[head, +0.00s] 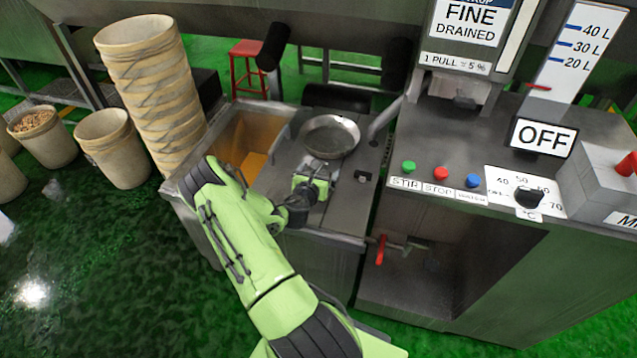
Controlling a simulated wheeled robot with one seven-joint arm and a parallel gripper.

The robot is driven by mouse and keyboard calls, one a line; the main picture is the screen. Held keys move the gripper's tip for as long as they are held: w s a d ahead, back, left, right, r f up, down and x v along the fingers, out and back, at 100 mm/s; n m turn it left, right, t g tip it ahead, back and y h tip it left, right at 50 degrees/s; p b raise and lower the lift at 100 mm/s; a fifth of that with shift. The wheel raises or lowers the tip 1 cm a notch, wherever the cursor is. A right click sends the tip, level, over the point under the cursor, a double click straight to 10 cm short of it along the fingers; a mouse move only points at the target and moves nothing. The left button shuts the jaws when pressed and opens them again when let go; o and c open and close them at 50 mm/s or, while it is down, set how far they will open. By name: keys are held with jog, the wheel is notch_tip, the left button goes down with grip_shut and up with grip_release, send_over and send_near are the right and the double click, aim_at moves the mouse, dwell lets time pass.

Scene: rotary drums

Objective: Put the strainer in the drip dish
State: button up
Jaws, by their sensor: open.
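A round, shallow grey metal bowl (330,136) sits on the steel counter in the middle of the head view; it looks like the strainer, but I cannot make out any mesh. My gripper (318,167) is open at the near side of the bowl, low over the counter. My own wrist hides its fingers in part, so contact with the bowl or a handle is unclear.
An open steel bin (246,135) with an orange-brown inside is left of the bowl. A tall stack of tan buckets (150,90) stands farther left. The machine with green, red and blue buttons (440,174) rises on the right. A red-handled tap (381,249) sticks out below.

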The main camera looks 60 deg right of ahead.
jog(key=shift+w+d+f, duration=0.1)
jog(key=shift+d+f, duration=0.15)
jog(key=shift+d, duration=0.45)
jog(key=shift+a, duration=0.1)
jog(key=shift+c, duration=0.5)
jog(key=c, duration=1.1)
